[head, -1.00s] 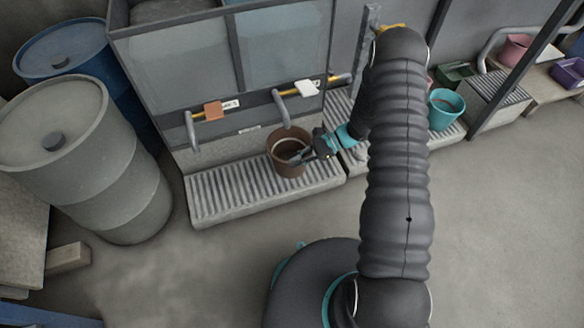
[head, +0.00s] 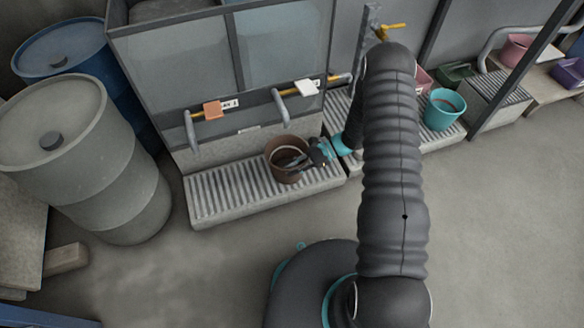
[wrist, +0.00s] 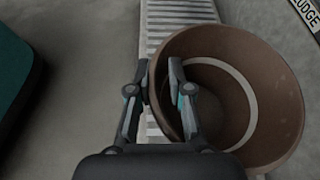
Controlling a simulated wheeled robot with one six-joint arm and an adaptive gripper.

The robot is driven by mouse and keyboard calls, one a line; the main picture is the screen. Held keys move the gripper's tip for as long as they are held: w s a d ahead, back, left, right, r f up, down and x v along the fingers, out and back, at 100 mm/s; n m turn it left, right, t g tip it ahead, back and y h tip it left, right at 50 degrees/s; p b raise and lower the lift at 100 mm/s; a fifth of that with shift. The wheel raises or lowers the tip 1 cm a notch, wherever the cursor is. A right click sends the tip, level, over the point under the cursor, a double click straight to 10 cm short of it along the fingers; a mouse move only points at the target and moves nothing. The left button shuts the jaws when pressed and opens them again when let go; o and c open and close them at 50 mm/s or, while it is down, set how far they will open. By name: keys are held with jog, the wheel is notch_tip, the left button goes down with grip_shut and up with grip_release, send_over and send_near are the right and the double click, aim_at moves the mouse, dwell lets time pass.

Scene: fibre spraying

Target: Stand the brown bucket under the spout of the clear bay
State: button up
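The brown bucket (head: 284,174) stands upright on the ribbed grate (head: 225,190), near its right end, just below and slightly in front of the right grey spout (head: 283,108) in the head view. I cannot tell whether it is exactly beneath the outlet. My gripper (head: 309,157) is at the bucket's right rim. In the wrist view my gripper (wrist: 158,72) has its fingers apart, one outside the wall and one inside the brown bucket (wrist: 285,100). A gap shows between them around the rim. A pale ring shows inside the bucket.
A left spout (head: 191,132) with an orange tag (head: 212,109) hangs over the same grate. A white tag (head: 307,88) is by the right spout. A wall sign (wrist: 306,14) ends in "UDGE". A teal bucket (head: 443,112) stands right; a grey drum (head: 120,180) stands left.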

jog(key=shift+o, duration=0.3)
jog(key=shift+r, duration=0.1)
jog(key=shift+r, duration=0.2)
jog(key=v, duration=1.1)
notch_tip(320, 180, up, 13)
jog(key=s+n+h, duration=0.1)
jog(key=n+h, duration=0.2)
jog(key=n, duration=0.1)
jog(key=s+r+n+t+h, duration=0.2)
jog(key=s+r+n+h, duration=0.15)
jog(key=s+r, duration=0.55)
jog(key=s+r+n+t+h, duration=0.1)
jog(key=s+r+n+h, duration=0.3)
jog(key=r, duration=0.8)
jog(key=s+d+r+n+t+h, duration=0.1)
jog(key=s+r+t, duration=0.1)
jog(key=s, duration=0.4)
jog(key=s+r+n+t+h, duration=0.1)
jog(key=s+r+n+t, duration=0.1)
jog(key=s, duration=0.4)
jog(key=shift+d+r+t+p, duration=0.3)
jog(key=shift+d+r+t, duration=0.1)
jog(key=shift+r+t, duration=0.4)
